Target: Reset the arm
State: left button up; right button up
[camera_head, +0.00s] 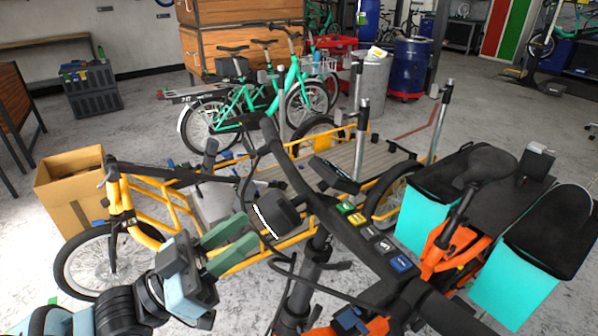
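My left arm comes in from the lower left. Its gripper (250,231) has two green fingers that stand apart with a gap between them, and I see nothing held there. My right gripper is out of view.
The orange bike (440,250) with turquoise side bags (520,275) fills the lower right. A yellow cargo bike (150,225) stands behind my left arm. A cardboard box (70,190) is at the left. Green bikes (250,100) stand further back. Clear floor lies at the left middle.

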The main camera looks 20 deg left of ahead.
pick_arm(q)
jog(key=s+a+f+n+g+y+p, duration=0.1)
jog(key=s+f+n+y+p, duration=0.3)
jog(key=f, duration=0.7)
jog(key=s+a+f+n+g+y, duration=0.1)
jog(key=f+y, duration=0.5)
jog(key=f, duration=0.5)
jog(key=s+d+f+n+g+y+p, duration=0.1)
jog(key=s+f+g+y+p, duration=0.2)
jog(key=s+f, duration=1.2)
jog(key=s+g+y, duration=0.1)
jog(key=s+g, duration=0.1)
jog(key=shift+d+g, duration=0.2)
jog(key=shift+g, duration=0.2)
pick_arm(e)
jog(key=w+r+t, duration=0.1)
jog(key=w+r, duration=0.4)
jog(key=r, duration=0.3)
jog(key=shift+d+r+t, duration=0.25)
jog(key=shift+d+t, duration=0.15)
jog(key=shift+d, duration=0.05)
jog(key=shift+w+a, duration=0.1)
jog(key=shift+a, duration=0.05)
